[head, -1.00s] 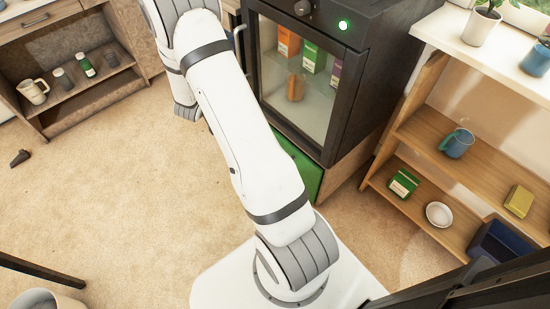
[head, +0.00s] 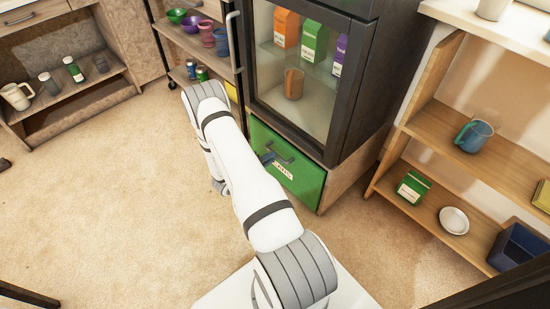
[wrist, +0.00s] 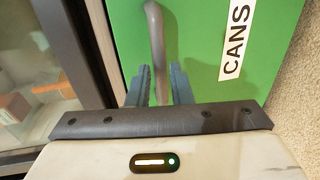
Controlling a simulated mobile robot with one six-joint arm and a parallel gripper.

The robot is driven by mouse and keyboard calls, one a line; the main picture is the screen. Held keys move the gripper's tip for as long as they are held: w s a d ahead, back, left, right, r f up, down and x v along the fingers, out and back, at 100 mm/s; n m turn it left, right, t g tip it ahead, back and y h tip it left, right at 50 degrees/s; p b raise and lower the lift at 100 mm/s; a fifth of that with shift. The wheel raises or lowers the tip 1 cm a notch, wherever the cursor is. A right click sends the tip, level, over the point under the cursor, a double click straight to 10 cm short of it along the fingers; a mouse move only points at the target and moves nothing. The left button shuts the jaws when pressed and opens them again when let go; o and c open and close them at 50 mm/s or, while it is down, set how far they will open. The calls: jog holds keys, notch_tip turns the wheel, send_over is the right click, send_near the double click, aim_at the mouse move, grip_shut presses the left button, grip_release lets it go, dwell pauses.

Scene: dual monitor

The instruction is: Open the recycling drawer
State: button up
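The green drawer (head: 305,184) sits below the glass-fronted cabinet in the head view and looks closed. Its front fills much of the wrist view (wrist: 205,45), with a white label reading CANS (wrist: 237,40). A grey bar handle (head: 281,153) is fixed to the front; it also shows in the wrist view (wrist: 155,35). My gripper (wrist: 160,72) is at the handle, with one finger on each side of the bar. The fingers are apart, with a narrow gap beside the bar. In the head view my gripper (head: 267,158) is partly hidden by my arm.
The glass-fronted cabinet (head: 345,95) stands directly above the drawer. Wooden shelves (head: 440,125) with a blue mug (head: 474,136) stand at the right. Carpeted floor (head: 130,210) is open in front and to the left.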

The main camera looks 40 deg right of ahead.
jog(key=shift+b+x, duration=0.45)
jog(key=shift+x, duration=1.4)
grip_shut()
